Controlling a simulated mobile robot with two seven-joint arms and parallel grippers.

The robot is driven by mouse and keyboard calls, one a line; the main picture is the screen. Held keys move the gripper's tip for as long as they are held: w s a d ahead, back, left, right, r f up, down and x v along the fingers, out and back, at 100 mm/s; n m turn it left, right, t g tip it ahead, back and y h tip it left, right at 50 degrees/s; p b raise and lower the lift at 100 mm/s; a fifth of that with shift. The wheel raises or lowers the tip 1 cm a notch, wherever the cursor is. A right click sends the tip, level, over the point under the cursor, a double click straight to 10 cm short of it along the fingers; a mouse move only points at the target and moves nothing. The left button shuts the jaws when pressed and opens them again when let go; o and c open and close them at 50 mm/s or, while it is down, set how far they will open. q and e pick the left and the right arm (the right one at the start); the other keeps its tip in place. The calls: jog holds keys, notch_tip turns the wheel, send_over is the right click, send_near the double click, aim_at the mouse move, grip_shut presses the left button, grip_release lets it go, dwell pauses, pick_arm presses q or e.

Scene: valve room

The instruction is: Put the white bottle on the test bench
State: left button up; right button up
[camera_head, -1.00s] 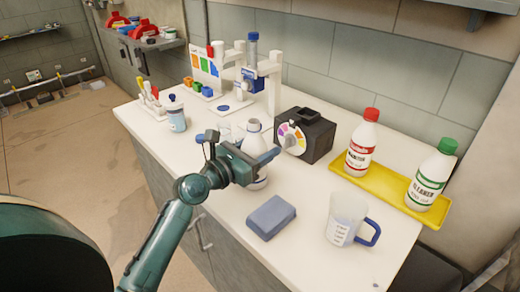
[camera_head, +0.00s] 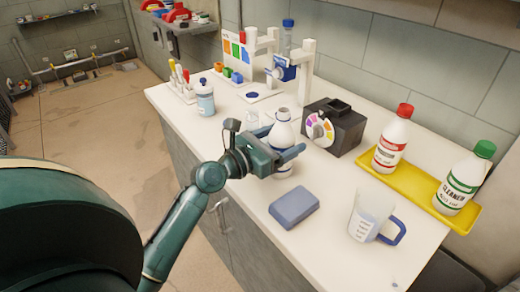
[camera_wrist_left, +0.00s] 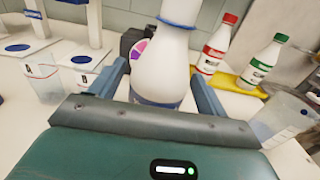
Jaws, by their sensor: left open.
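A white bottle (camera_head: 283,133) with a blue band stands upright on the white worktop (camera_head: 325,195) of a bench in the head view. My left gripper (camera_head: 291,151) is open at the bottle, with one finger showing past its front. In the left wrist view the white bottle (camera_wrist_left: 166,65) is between the two open fingers of my left gripper (camera_wrist_left: 160,88), and its top is cut off. I cannot tell whether either finger touches it. My right gripper is not in view.
A black box with a colour dial (camera_head: 340,127) stands right of the bottle. A blue-grey block (camera_head: 293,207) and a measuring jug (camera_head: 367,218) are in front. A yellow tray (camera_head: 408,189) holds red-capped and green-capped bottles. Beakers and a stand (camera_head: 304,72) are behind.

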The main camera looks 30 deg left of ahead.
pick_arm(q)
jog(key=b+v, duration=0.1)
jog(key=v, duration=0.9)
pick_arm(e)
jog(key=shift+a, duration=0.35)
pick_arm(q)
jog(key=shift+w, duration=0.1)
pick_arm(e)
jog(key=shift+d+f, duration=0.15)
